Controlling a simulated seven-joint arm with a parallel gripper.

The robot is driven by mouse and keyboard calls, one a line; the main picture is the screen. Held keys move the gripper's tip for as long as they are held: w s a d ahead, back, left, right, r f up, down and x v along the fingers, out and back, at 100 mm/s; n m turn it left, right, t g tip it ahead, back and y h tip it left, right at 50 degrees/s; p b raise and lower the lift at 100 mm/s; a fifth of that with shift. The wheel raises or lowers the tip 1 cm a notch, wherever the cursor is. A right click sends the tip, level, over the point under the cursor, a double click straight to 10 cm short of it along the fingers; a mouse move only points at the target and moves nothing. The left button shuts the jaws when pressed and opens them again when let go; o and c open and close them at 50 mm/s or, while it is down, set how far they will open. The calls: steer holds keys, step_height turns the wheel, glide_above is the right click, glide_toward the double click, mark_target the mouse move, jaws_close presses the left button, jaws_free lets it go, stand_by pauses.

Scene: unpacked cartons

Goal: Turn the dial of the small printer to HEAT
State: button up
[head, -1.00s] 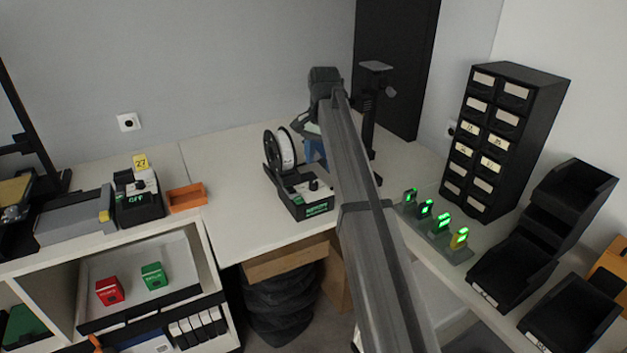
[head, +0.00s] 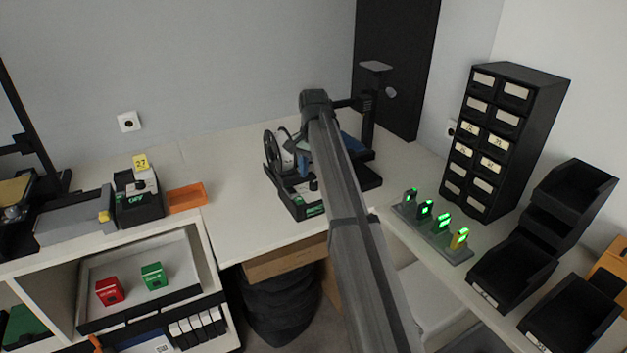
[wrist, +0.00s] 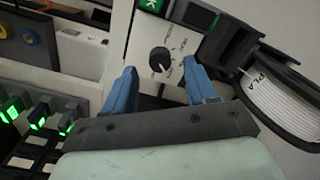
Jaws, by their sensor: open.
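The small printer has a control box with a black dial (head: 314,184) on a white top panel and a lit green display (head: 314,211) on its front. In the wrist view the dial (wrist: 160,60) is round and black with a pale pointer line slanting to the lower right. In the head view my arm hides most of my gripper; a bit of blue finger (head: 302,160) shows above the box.
A white filament spool (wrist: 283,98) stands close beside the right finger. The printer's column (head: 369,120) rises behind my arm. A row of green-lit modules (head: 436,225) stands to the right. Another dial box (head: 138,200) reading OFF and an orange tray (head: 186,197) are at left.

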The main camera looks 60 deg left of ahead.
mark_target(314, 186)
steer(key=shift+f, duration=1.45)
steer(key=shift+c, duration=0.2)
jaws_close()
